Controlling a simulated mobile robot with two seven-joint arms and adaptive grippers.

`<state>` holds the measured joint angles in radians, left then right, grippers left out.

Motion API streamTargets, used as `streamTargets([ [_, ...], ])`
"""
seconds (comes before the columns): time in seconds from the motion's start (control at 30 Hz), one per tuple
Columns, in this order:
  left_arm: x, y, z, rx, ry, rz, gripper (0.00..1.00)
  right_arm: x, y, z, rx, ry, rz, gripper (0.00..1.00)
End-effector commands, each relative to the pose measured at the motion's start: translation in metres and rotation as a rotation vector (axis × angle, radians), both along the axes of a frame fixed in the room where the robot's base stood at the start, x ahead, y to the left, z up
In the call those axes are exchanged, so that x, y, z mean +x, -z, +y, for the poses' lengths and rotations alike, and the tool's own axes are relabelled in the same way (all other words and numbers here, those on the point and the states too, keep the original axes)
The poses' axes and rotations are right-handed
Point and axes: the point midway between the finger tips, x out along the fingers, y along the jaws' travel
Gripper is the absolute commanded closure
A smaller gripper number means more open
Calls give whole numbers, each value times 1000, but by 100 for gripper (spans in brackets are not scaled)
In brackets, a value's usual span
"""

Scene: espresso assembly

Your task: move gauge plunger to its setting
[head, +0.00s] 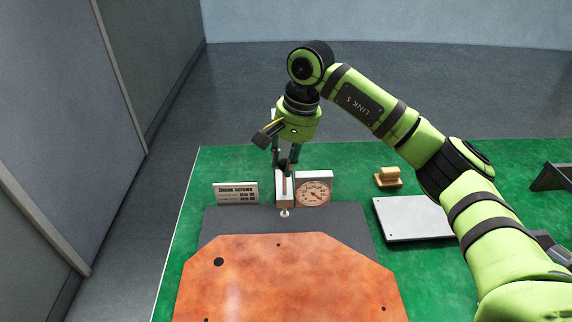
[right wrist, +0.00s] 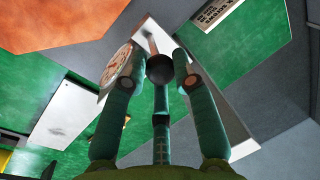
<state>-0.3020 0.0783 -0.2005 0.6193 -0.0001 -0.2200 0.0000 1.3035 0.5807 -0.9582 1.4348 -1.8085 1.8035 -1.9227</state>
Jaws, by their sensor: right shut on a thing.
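The gauge is a pale block with a round dial (head: 315,192), standing at the back of the dark grey mat. Its pale plunger housing (head: 284,190) stands just left of the dial, with a small white tip below it. My right gripper (head: 286,162) comes down from above onto the dark round plunger knob. In the right wrist view the knob (right wrist: 160,68) sits between the fingertips of the right gripper (right wrist: 160,80), which is shut on it. The dial (right wrist: 115,65) shows beside the fingers there. The plunger's exact setting is too small to read. My left gripper is not in view.
A sign reading "Chuck screws" (head: 236,193) stands left of the gauge. A large orange plate (head: 285,280) lies on the grey mat (head: 225,223) in front. A light grey plate (head: 412,218) and a tan block (head: 387,177) lie to the right on the green surface (head: 230,165).

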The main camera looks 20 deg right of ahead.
Motion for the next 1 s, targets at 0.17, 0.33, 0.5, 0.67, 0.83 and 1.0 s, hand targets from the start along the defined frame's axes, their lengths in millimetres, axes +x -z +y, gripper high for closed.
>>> streamTargets([
  [0.17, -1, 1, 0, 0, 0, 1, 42, 1, 0, 0, 2, 2, -3, 64],
  [0.33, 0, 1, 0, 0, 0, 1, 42, 1, 1, 0, 1, 1, -1, 48],
  [0.5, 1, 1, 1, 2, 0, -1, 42, 0, 1, 0, 1, 0, 0, 48],
  [0.67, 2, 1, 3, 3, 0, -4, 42, 0, -9, -2, 1, 1, -2, 48],
  [0.83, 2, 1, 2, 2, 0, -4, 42, -2, -39, -8, 1, 3, -5, 48],
  [1.0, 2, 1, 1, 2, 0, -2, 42, -6, -76, -14, 2, 3, -4, 48],
])
